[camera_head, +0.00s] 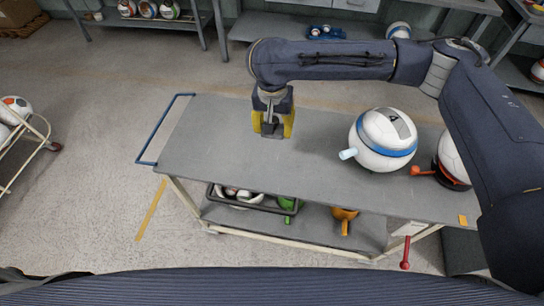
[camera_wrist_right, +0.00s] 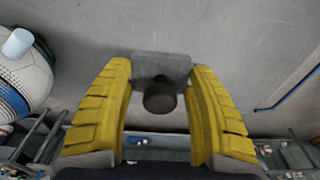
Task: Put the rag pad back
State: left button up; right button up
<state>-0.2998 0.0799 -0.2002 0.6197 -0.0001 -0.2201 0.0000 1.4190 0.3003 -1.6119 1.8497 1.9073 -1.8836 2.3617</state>
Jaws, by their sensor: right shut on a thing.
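My right gripper (camera_head: 272,126) points down over the left-middle part of the grey cart top (camera_head: 215,150). Its yellow fingers are shut on the rag pad (camera_wrist_right: 162,66), a grey block with a dark round knob (camera_wrist_right: 160,98) between the fingers. The pad (camera_head: 271,134) is at or just above the cart top; I cannot tell whether it touches. My left gripper is not in view.
A large white ball (camera_head: 375,135) with a blue band and pale blue peg sits right of my gripper. Another ball (camera_head: 455,155) with a red-orange handle is further right. The lower shelf holds a dark tray (camera_head: 262,207). The cart top's left part is clear.

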aim_at(273, 137)
notch_tip(273, 137, down, 15)
jog(key=shift+f, duration=0.1)
dwell(0.7)
jog(key=shift+f, duration=0.2)
jog(key=o, duration=1.1)
jog(key=shift+r, duration=0.15)
jog(key=r, duration=0.8)
jog(key=s+r, duration=0.1)
jog(key=r, duration=0.3)
jog(key=shift+s+a, duration=0.1)
jog(key=shift+a, duration=0.05)
